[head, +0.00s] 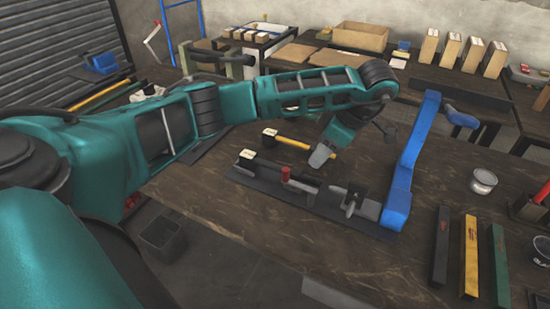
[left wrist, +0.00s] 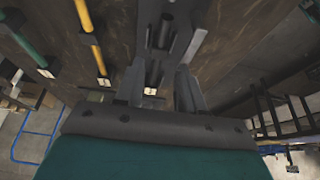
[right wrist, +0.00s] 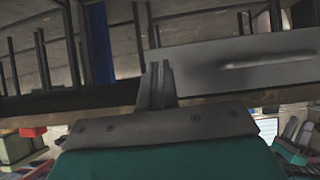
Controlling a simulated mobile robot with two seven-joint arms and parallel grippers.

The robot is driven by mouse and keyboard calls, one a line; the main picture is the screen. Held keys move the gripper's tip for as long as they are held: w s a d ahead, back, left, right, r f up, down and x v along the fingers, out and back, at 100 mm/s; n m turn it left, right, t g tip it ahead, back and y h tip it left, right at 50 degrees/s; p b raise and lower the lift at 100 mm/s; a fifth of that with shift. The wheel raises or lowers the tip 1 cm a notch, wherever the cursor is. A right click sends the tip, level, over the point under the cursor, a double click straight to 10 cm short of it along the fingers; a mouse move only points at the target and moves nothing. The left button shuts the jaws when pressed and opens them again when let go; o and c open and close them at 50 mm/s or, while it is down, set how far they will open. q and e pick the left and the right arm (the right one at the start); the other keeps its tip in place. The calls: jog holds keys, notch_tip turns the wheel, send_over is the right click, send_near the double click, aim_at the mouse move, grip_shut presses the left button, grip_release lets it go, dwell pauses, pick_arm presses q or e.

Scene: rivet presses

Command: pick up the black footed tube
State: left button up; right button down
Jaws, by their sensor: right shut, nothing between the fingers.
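The black footed tube (head: 247,160) lies on the workbench; in the head view I mainly see its dark foot with a pale label, and its shaft is hard to tell from the dark fixture beside it. In the left wrist view the black tube (left wrist: 153,74) shows between my left fingers. My left gripper (head: 320,158) points down to the right of the foot; its fingers (left wrist: 160,92) are apart, and I see no grip on the tube. My right gripper (right wrist: 157,82) is shut and empty, in the right wrist view only.
A yellow footed tube (head: 292,142) lies just behind. A dark fixture with a red knob (head: 286,173) and a blue press arm (head: 402,170) stand close on the right.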

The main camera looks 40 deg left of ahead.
aim_at(303, 175)
pick_arm(q)
jog(key=x, duration=0.9)
jog(key=shift+s+f, duration=0.1)
jog(key=shift+c, duration=0.2)
grip_shut()
